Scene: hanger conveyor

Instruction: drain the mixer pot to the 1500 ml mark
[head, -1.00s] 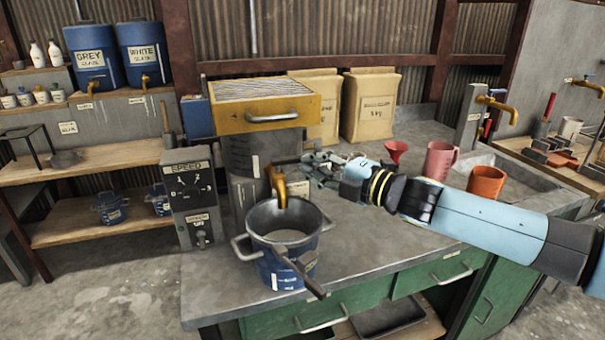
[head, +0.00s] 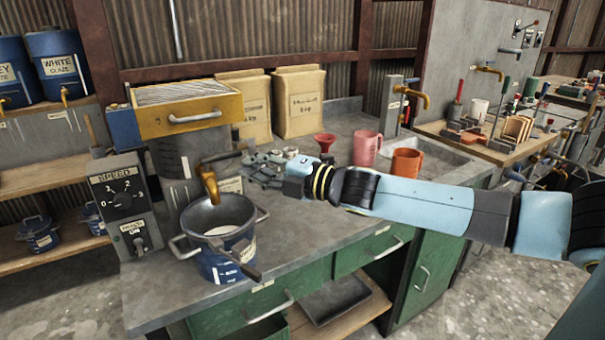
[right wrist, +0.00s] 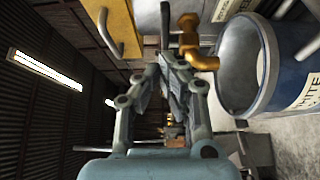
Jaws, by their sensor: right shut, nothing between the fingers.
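The mixer pot (head: 175,165) is a grey vessel with dark level marks on its side, under a yellow top. Its brass tap (head: 208,185) has a dark lever (head: 222,157) pointing right; the tap also shows in the right wrist view (right wrist: 190,42). A blue bucket (head: 215,265) with pale contents stands under the spout. I cannot make out a stream or the liquid level in the pot. My right gripper (head: 249,160) is shut and empty, close to the lever's end. I cannot tell whether it touches. My left gripper is out of view.
A speed control box (head: 125,205) stands left of the pot. Two paper sacks (head: 298,105) stand behind; a red funnel (head: 325,142), a pink jug (head: 366,149) and an orange mug (head: 406,161) stand to the right.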

